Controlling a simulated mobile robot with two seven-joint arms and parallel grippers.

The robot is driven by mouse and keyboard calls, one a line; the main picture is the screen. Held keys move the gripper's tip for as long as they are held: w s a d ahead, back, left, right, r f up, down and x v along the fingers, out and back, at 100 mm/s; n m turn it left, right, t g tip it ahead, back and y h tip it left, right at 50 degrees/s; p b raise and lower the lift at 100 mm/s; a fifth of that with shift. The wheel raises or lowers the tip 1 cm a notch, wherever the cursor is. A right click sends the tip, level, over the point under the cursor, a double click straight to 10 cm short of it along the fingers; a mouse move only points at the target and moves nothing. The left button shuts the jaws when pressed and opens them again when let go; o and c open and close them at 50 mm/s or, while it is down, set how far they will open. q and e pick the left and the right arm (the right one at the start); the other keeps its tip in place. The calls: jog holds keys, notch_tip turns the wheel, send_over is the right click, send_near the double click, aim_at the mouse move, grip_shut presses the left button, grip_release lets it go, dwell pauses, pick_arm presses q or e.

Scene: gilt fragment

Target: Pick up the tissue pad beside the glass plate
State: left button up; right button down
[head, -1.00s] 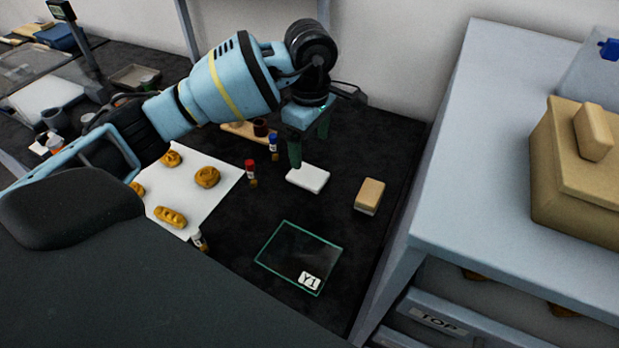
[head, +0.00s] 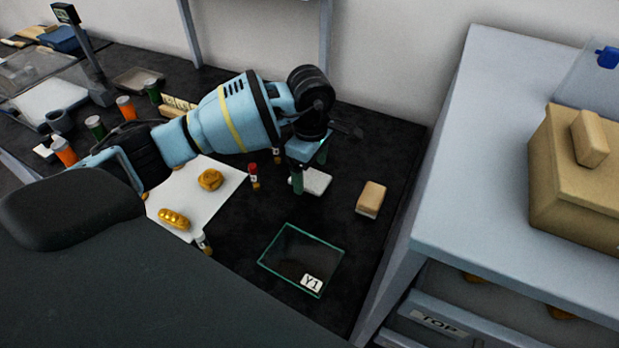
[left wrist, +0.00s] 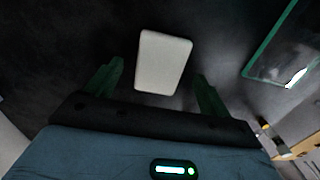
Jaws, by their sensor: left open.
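The tissue pad (head: 317,183) is a flat white block on the dark bench, behind the glass plate (head: 284,274). The plate is clear with green edges and a Y1 label. My left gripper (head: 310,168) is open just above the pad, and its near green finger hides part of it. In the left wrist view the pad (left wrist: 163,62) shows between and beyond the two green fingers, with nothing gripped. The glass plate (left wrist: 268,50) shows at the upper right there. My right gripper is not in view.
A tan block (head: 371,198) lies right of the pad. A red-capped vial (head: 253,175) stands left of it. Gilt pieces (head: 174,219) lie on a white sheet (head: 215,203). A grey cabinet (head: 455,190) bounds the right side.

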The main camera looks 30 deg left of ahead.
pick_arm(q)
jog(key=shift+f, duration=0.7)
jog(key=shift+c, duration=0.4)
jog(key=c, duration=1)
jog(key=shift+r, duration=0.45)
jog(key=r, duration=0.2)
jog(key=shift+s+d+r, duration=0.1)
jog(key=shift+s+r, duration=0.25)
jog(key=shift+s, duration=0.05)
jog(key=s+d, duration=0.1)
jog(key=s, duration=0.3)
jog(key=s+d+r, duration=0.1)
jog(key=s+d, duration=0.1)
jog(key=s, duration=0.3)
jog(key=s+d+b, duration=0.1)
jog(key=s, duration=0.4)
jog(key=shift+s+d+r, duration=0.2)
jog(key=shift+d, duration=0.15)
